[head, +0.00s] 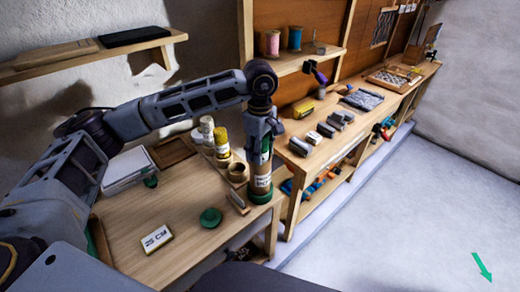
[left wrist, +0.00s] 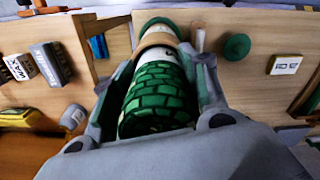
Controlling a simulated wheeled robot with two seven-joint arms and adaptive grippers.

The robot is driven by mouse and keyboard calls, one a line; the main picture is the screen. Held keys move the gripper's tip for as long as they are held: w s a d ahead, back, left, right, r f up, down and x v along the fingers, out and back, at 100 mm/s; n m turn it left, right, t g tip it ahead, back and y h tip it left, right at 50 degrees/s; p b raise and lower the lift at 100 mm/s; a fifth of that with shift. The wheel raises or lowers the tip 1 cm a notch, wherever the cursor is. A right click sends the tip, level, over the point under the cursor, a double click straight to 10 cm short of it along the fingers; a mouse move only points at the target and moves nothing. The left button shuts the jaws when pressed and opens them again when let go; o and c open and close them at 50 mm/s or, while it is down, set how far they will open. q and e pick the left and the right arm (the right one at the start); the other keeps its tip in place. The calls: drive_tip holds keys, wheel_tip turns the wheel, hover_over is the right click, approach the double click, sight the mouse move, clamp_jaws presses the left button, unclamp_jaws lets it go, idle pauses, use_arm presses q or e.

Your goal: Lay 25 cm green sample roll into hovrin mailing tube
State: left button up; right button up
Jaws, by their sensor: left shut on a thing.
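The green sample roll (head: 265,146) is upright in my left gripper (head: 263,140), which points down and is shut on it. In the left wrist view the roll (left wrist: 158,95) has a green brick pattern and a pale band, between the two fingers. Directly below stands the brown mailing tube (head: 261,184) with a white label and green base, near the table's right edge. The roll lines up with the tube mouth; I cannot tell how far inside its lower end is. A green round cap (head: 210,217) lies on the table. My right gripper is not in view.
A sign reading 25 CM (head: 156,239) lies on the wooden table (head: 190,205). Yellow and white containers (head: 222,140) and a short brown tube (head: 238,172) stand beside the mailing tube. A long workbench (head: 330,115) with boxes and tools runs along the right.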

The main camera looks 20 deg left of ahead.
use_arm(q)
drive_tip(key=shift+s+f, duration=0.1)
drive_tip(key=shift+f, duration=0.05)
drive_tip(key=o, duration=1.2)
wheel_tip(320, 180, up, 3)
drive_tip(key=shift+r+p, duration=0.1)
drive_tip(key=shift+p, duration=0.55)
